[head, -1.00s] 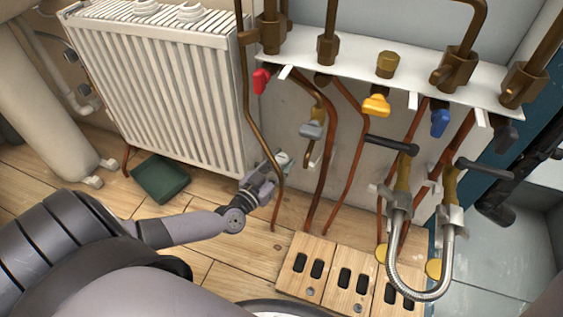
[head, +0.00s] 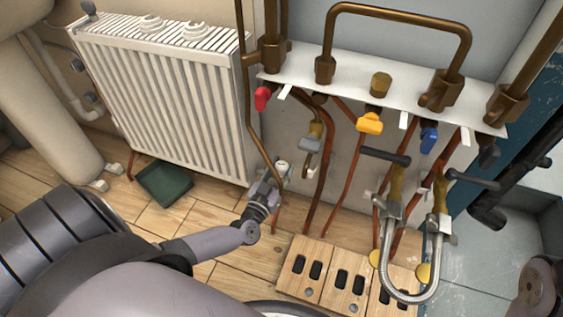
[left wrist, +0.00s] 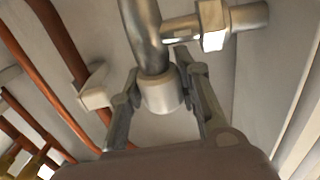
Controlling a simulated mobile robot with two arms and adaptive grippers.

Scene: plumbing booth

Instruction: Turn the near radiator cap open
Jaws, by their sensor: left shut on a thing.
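The near radiator cap (left wrist: 161,94) is a short whitish cylinder at the end of a grey curved pipe (left wrist: 144,30) in the left wrist view. My left gripper (left wrist: 163,96) is shut on it, one finger on each side. In the head view my left gripper (head: 271,188) is low by the near lower corner of the white radiator (head: 165,95). A small whitish fitting (head: 283,167) shows just beyond it there. The cap is largely hidden by the gripper in that view.
A thin brown pipe (head: 251,115) runs down close beside my left gripper. Copper pipes (head: 322,180) and a white valve shelf (head: 340,85) with coloured taps stand to the right. A slotted wooden block (head: 310,270) and a green tray (head: 165,184) are on the floor.

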